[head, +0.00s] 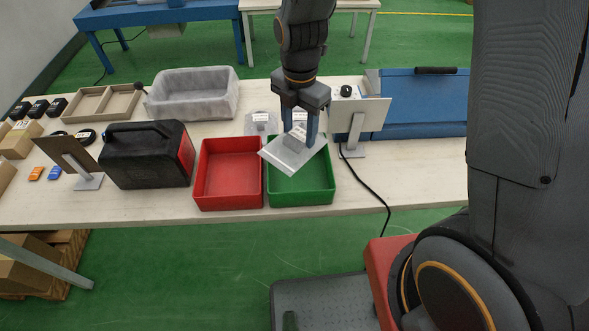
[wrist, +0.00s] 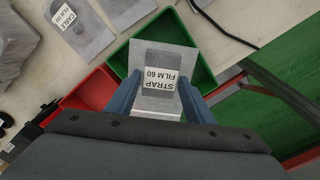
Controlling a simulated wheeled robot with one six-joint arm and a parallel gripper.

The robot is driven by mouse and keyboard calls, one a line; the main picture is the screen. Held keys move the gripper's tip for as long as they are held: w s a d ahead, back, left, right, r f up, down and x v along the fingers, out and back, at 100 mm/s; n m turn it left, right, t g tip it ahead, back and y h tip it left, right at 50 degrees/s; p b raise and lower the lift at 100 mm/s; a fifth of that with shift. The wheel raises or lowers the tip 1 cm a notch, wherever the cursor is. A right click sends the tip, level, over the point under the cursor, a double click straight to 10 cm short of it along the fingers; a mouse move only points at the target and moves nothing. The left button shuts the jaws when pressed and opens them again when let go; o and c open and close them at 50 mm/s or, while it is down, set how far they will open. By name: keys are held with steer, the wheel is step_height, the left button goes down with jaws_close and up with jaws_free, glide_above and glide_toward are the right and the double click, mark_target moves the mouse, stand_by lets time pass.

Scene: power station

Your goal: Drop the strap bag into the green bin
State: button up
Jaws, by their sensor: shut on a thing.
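The strap bag (head: 294,152) is a pale translucent bag with a dark grey block inside. Its label reads "STRAP FILM 60" in the wrist view (wrist: 158,80). My gripper (head: 301,135) is shut on the bag, with one blue-grey finger on each side of it in the wrist view (wrist: 157,98). The bag is tilted and held over the green bin (head: 302,198), hiding part of the bin's inside and its back rim. The visible floor of the green bin is bare. The bin also shows around the bag in the wrist view (wrist: 203,76).
A red bin (head: 229,202) stands directly left of the green bin and looks empty. A bag labelled "CABLE FILM" (wrist: 85,38) lies behind the bins. A tilted panel on a stand (head: 360,118) and a black cable (head: 372,190) are to the right. A black case (head: 145,160) stands left.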

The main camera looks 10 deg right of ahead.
steer(key=o, duration=1.2)
steer(key=shift+o, duration=0.2)
steer(key=shift+r+b, duration=0.85)
steer(key=shift+r, duration=3.05)
steer(key=s+d+f+m, duration=0.1)
steer(key=d+m, duration=0.3)
steer(key=m, duration=0.5)
steer(key=s+d+f+m+t+b, duration=0.1)
steer(key=s+d+m, duration=0.3)
steer(key=m, duration=0.4)
steer(key=s+d+f+m, duration=0.1)
steer(key=d+m, duration=0.3)
steer(key=m, duration=0.5)
steer(key=shift+s+d+m, duration=0.3)
steer(key=shift+s+d, duration=0.05)
steer(key=shift+s, duration=0.4)
